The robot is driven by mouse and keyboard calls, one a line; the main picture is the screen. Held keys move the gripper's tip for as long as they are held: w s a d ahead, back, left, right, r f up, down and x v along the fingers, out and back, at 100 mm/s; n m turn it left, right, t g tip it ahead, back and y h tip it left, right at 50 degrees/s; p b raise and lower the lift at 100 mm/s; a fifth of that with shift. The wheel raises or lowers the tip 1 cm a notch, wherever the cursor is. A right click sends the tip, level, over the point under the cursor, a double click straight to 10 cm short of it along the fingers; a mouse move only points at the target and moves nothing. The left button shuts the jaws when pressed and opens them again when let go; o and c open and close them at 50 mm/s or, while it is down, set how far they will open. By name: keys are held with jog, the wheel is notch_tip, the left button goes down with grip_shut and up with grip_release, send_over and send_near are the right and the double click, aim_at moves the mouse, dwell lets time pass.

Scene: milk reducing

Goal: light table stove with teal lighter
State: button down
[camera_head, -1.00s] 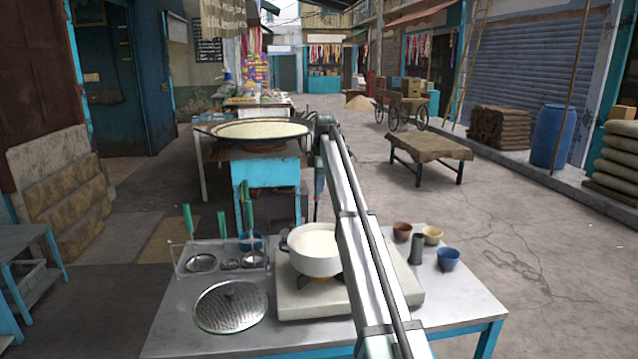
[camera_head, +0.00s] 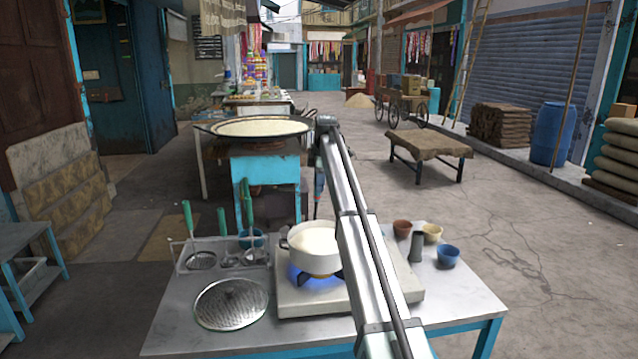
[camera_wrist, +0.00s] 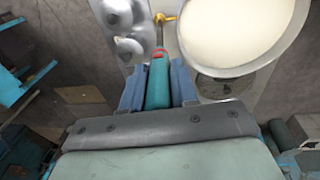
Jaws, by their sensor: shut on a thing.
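The table stove (camera_head: 290,302) is a pale flat unit on the steel table. A white pot of milk (camera_head: 316,262) stands on it, and blue flame (camera_head: 298,275) burns under the pot. In the wrist view, my gripper (camera_wrist: 158,72) is shut on the teal lighter (camera_wrist: 158,88), a cylinder with a red ring and thin metal tip. The tip reaches toward a small brass-yellow piece (camera_wrist: 166,18), left of a round vessel of pale liquid (camera_wrist: 240,28); whether they touch is unclear. In the head view, my gripper is mostly hidden behind my arm.
A rack of green-handled ladles (camera_head: 221,255) and a perforated steel disc (camera_head: 231,304) are left of the stove. Small cups (camera_head: 448,255) and a dark cylinder (camera_head: 416,247) stand at right. A wide pan (camera_head: 262,127) sits on a teal stand behind.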

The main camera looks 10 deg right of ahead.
jog(key=shift+r, duration=0.1)
jog(key=shift+r, duration=3.9)
